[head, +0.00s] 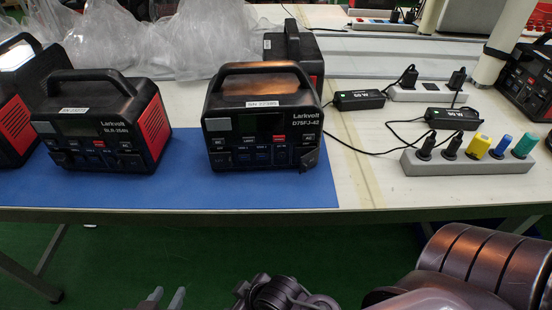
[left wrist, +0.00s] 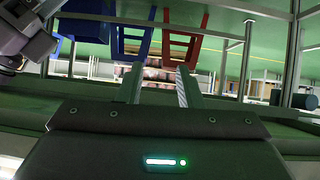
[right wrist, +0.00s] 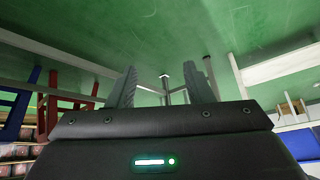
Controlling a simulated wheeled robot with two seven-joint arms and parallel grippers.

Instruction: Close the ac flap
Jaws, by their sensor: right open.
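A black power station (head: 262,122) labelled Larkvolt D75FJ-42 stands upright on the blue mat (head: 190,190), with its front panel facing me. A small dark flap (head: 310,159) seems to stick out at the panel's lower right; its exact angle is too small to tell. My left gripper (head: 164,299) shows its fingertips at the bottom edge of the head view, below the table edge and apart from the station. In the left wrist view its fingers (left wrist: 158,85) are spread and empty. My right gripper's fingers (right wrist: 167,88) are spread and empty in the right wrist view.
A second power station (head: 100,120) with red sides stands to the left on the mat. A grey power strip (head: 470,162) with several plugs, black adapters (head: 452,118) and cables lie at the right. Clear plastic bags (head: 150,40) lie behind. The mat's front strip is clear.

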